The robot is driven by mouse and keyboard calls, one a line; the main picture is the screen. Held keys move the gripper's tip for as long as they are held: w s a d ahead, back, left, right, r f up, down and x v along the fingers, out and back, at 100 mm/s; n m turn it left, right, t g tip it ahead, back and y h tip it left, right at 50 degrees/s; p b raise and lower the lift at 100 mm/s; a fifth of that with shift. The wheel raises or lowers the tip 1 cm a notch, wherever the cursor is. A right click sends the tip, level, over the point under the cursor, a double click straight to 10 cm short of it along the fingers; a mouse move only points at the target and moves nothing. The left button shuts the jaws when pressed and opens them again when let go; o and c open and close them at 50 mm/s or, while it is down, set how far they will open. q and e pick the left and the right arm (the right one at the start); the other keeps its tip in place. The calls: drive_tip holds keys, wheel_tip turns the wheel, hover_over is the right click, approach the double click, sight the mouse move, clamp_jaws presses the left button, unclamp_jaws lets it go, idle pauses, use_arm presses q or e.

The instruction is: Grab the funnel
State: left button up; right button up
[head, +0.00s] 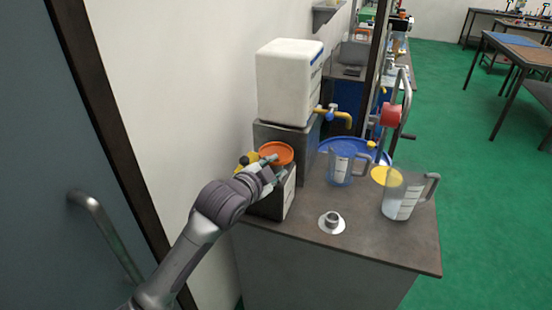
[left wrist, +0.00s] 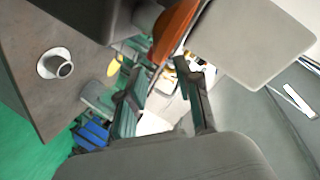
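A small grey piece with a flat round flange and a short upright tube, which looks like the funnel set wide side down, stands on the brown bench top (head: 332,222). The funnel also shows at the left of the left wrist view (left wrist: 57,66). My left gripper (head: 276,168) is up and left of it, beside a dark container with an orange round top (head: 276,152). In the left wrist view my left gripper (left wrist: 158,78) has its fingers apart with nothing held between them. The orange top shows just beyond the fingers. My right gripper is not in view.
A white tank (head: 288,80) with a yellow tap stands on a grey block. Two clear jugs, one left (head: 346,166) and one right (head: 405,196), flank a yellow disc (head: 386,177). A blue round tray (head: 378,152) lies behind. The bench around the funnel is clear.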

sight(284, 161)
use_arm(q)
drive_tip(key=shift+p+x, duration=1)
drive_tip(key=shift+x, duration=2.25)
drive_tip(key=shift+a+f, duration=0.1)
drive_tip(key=shift+a, duration=0.1)
clamp_jaws()
